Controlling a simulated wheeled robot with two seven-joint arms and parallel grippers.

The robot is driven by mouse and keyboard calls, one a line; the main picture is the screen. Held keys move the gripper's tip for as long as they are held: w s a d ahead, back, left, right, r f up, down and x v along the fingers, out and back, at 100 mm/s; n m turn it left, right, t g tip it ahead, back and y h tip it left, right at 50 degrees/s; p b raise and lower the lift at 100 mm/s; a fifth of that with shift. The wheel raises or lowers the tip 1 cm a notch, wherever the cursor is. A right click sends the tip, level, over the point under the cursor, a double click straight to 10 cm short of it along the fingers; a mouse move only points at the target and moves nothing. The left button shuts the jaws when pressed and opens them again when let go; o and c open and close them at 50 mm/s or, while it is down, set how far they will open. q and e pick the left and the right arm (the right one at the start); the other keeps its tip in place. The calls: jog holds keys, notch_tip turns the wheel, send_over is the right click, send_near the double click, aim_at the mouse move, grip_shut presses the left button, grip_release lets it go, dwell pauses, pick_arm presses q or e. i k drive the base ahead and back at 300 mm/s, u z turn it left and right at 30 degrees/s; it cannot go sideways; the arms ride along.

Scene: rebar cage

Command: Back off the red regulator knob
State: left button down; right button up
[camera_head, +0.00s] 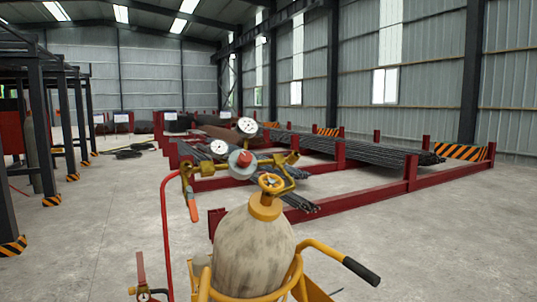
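The red regulator knob (244,159) sits on the front of a round grey regulator body (235,167). The regulator carries two white dial gauges, one above (247,126) and one to the left (218,147). Brass fittings join it to the yellow valve handwheel (271,181) on top of a worn beige gas cylinder (254,250). Neither of my grippers shows in the head view, and nothing touches the knob.
The cylinder stands in a yellow cart with a black-gripped handle (360,270) reaching right. A red hose (166,240) hangs at the left. Red racks of rebar (350,148) stand behind. Open concrete floor (100,220) lies to the left.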

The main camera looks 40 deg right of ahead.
aim_at(244, 160)
jog(key=z, duration=1.05)
jog(key=i, duration=0.15)
jog(key=z, duration=0.1)
